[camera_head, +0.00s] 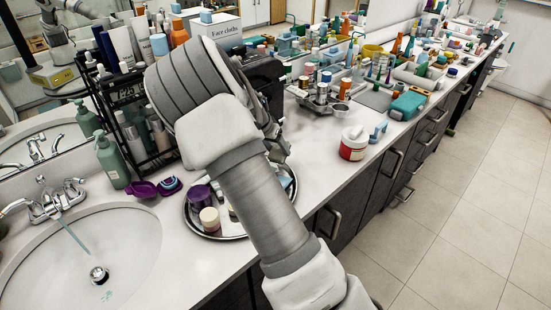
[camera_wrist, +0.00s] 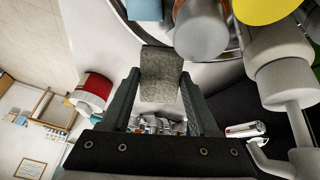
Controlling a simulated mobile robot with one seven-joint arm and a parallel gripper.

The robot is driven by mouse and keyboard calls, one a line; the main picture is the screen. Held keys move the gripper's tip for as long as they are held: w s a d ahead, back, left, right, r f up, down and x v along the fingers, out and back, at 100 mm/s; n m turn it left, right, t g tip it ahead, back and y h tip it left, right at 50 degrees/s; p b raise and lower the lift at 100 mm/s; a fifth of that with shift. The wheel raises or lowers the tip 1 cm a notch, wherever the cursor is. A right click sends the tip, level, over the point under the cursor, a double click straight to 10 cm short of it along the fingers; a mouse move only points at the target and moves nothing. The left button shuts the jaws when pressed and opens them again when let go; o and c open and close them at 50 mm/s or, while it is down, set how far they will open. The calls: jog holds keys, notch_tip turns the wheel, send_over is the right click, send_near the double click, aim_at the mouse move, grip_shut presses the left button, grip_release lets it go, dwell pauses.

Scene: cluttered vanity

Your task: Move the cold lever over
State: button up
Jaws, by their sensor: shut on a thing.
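The chrome faucet (camera_head: 50,203) stands behind the white sink at the left of the head view. It has a left lever (camera_head: 14,207) and a right lever (camera_head: 75,184); no hot or cold mark is readable. A thin bluish stream of water runs from the spout into the sink. My gripper (camera_wrist: 161,84) is well to the right of the faucet, hidden behind my arm in the head view. In the wrist view its two dark fingers are shut on a grey speckled block (camera_wrist: 162,72). The faucet is not in the wrist view.
A round metal tray (camera_head: 222,234) with small jars lies under my arm. A green pump bottle (camera_head: 111,161) and purple cases (camera_head: 142,190) stand between it and the faucet. A red-and-white jar (camera_head: 353,146) is to the right. A black rack stands behind.

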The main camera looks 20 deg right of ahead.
jog(key=shift+a+f, duration=0.1)
jog(key=shift+f, duration=1.95)
jog(key=shift+f, duration=0.1)
jog(key=shift+f, duration=0.15)
jog(key=o, duration=0.9)
